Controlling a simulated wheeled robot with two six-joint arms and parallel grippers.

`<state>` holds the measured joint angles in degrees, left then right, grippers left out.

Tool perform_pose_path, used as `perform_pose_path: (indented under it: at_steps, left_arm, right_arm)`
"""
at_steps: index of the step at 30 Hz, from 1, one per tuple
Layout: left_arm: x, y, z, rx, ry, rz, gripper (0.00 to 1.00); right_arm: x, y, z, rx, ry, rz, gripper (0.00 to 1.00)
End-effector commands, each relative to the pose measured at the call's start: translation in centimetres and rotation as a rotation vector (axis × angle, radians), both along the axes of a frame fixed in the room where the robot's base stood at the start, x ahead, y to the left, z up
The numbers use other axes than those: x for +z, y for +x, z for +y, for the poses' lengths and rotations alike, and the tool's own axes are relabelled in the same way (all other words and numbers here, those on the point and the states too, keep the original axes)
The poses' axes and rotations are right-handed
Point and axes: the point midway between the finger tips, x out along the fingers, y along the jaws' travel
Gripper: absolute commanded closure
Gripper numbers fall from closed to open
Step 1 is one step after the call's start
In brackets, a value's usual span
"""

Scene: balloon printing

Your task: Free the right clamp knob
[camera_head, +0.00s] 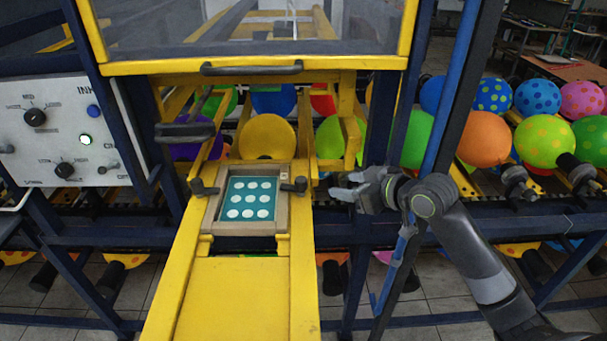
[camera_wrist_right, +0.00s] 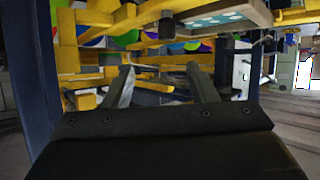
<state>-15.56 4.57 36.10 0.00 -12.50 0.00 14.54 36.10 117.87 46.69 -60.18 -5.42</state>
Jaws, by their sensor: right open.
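The right clamp knob (camera_head: 297,185) is a small black knob at the right edge of a beige frame (camera_head: 281,214). The frame holds a teal plate (camera_head: 250,184) with white dots. The left clamp knob (camera_head: 203,188) is at the frame's left edge. My right gripper (camera_head: 340,187) is open and empty, just right of the right knob and apart from it, fingers pointing left. In the right wrist view my right gripper (camera_wrist_right: 162,80) has its fingers spread. A dark knob (camera_wrist_right: 167,26) shows above them there; I cannot tell which one it is. My left gripper is not in view.
The frame sits on a yellow machine bed (camera_head: 236,298). A transparent guard with a dark handle (camera_head: 251,68) is above it. A blue post (camera_head: 452,90) stands behind my right arm. Balloons (camera_head: 485,139) line the back, and a control panel (camera_head: 65,135) is at left.

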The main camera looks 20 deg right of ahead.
Motion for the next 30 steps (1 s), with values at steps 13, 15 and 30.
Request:
perform_pose_path:
  at_steps: [13,15,30]
  left_arm:
    - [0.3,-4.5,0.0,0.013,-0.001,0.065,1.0]
    - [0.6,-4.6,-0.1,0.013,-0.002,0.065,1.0]
    - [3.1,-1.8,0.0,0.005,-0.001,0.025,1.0]
  right_arm:
    - [-0.8,0.5,1.5,0.004,0.085,-0.007,0.48]
    - [-1.2,1.4,1.9,0.003,0.084,-0.007,0.48]
    - [-4.4,8.1,5.3,0.004,0.079,-0.005,0.48]
